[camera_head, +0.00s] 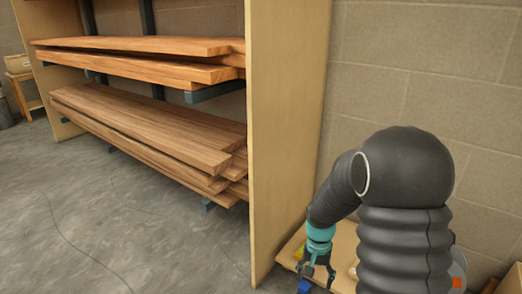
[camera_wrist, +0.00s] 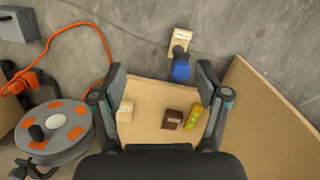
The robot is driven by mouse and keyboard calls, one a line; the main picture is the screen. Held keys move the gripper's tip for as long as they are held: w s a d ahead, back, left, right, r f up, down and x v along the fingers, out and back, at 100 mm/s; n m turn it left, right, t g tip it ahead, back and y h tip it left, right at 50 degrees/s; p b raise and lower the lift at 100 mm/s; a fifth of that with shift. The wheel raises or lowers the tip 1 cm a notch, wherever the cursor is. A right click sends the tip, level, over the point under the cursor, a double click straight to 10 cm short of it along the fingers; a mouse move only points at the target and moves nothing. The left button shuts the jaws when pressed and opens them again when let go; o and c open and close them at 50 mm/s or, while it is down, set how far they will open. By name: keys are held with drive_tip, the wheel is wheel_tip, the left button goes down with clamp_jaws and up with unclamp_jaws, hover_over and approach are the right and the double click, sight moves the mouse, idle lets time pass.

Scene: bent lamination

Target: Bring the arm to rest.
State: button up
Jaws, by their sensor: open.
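My gripper (camera_wrist: 160,78) is open, with its two fingers spread wide apart and nothing held between them. In the head view my gripper (camera_head: 318,270) hangs low, at the bottom right, beside the wooden end panel. My dark arm covers much of the right side there. In the wrist view a tan board (camera_wrist: 150,92) lies below the fingers. A pale block (camera_wrist: 126,111), a dark brown item (camera_wrist: 172,119) and a yellow-green item (camera_wrist: 194,117) are on it. A blue item (camera_wrist: 181,70) with a pale labelled piece is beyond the board's far edge.
A cable reel (camera_wrist: 66,128) with an orange cord stands left of the board. A panel (camera_wrist: 262,110) rises at the right. In the head view a rack holds timber planks (camera_head: 150,130) behind the end panel (camera_head: 285,120). The concrete floor (camera_head: 60,210) at left is clear.

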drive_tip(key=s+r+n+t+p, duration=0.1)
drive_tip(key=s+r+t+p, duration=0.1)
drive_tip(key=s+r, duration=0.4)
drive_tip(key=s+r+n+t+p, duration=0.2)
drive_tip(key=s+r, duration=0.5)
drive_tip(key=r, duration=0.9)
drive_tip(key=s+r+n+t+p, duration=0.1)
drive_tip(key=s+r+t+p, duration=0.2)
drive_tip(key=s+r, duration=0.4)
wheel_tip(320, 180, up, 4)
drive_tip(key=shift+d+f+n+p, duration=0.1)
drive_tip(key=shift+d+n+p, duration=0.05)
drive_tip(key=shift+n+p, duration=0.2)
